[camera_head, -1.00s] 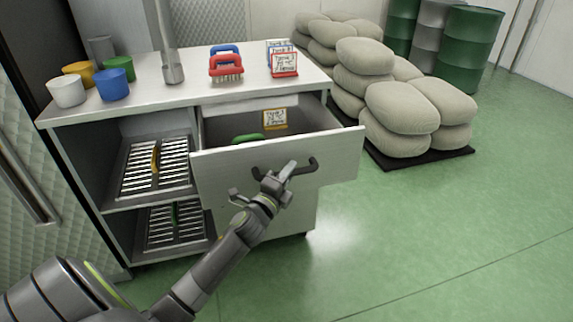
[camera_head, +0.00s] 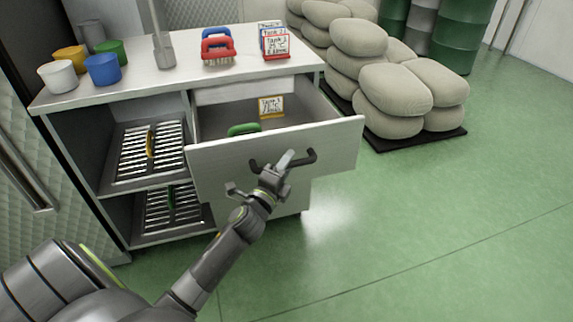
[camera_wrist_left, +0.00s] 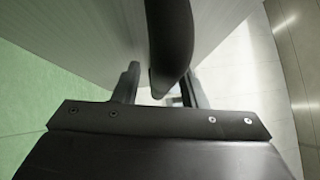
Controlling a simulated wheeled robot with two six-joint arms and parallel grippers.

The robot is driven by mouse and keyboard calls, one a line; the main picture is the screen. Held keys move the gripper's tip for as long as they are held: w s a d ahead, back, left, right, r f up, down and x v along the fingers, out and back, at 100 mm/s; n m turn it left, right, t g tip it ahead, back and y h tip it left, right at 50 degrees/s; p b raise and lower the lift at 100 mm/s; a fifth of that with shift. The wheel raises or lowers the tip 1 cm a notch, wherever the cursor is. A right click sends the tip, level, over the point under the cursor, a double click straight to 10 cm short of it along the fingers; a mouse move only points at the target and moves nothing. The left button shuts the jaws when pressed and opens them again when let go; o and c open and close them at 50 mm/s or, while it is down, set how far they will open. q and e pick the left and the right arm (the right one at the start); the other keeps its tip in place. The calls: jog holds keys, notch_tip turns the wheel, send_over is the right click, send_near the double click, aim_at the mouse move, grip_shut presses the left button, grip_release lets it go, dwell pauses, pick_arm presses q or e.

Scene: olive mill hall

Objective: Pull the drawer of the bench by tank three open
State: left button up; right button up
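The bench (camera_head: 130,84) is a white metal cabinet at the left of the head view. Its drawer (camera_head: 225,172) is pulled well out, with its inside showing. A dark bar handle (camera_head: 308,157) is on the drawer front. My left gripper (camera_head: 284,162) is at this handle. In the left wrist view, the handle (camera_wrist_left: 170,35) runs between the two fingers of the left gripper (camera_wrist_left: 160,83), which look closed on it; the contact is partly hidden. My right gripper is not in view.
A green-handled thing (camera_head: 243,130) and a tank card (camera_head: 271,107) are in the drawer. Cups, brushes and cards stand on the bench top. Slotted trays (camera_head: 128,160) lie on the open shelves. Stacked sacks (camera_head: 395,100) stand right; the green floor (camera_head: 430,230) in front is clear.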

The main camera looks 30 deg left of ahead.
pick_arm(q)
jog(key=shift+s+f, duration=0.1)
jog(key=shift+s, duration=0.4)
jog(key=s+d+f+b, duration=0.1)
jog(key=s+b, duration=0.3)
jog(key=s, duration=1.2)
jog(key=shift+f, duration=0.55)
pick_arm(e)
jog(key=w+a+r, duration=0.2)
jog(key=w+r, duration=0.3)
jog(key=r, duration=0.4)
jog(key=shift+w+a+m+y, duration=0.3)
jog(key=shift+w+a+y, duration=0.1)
pick_arm(q)
jog(key=shift+d, duration=0.1)
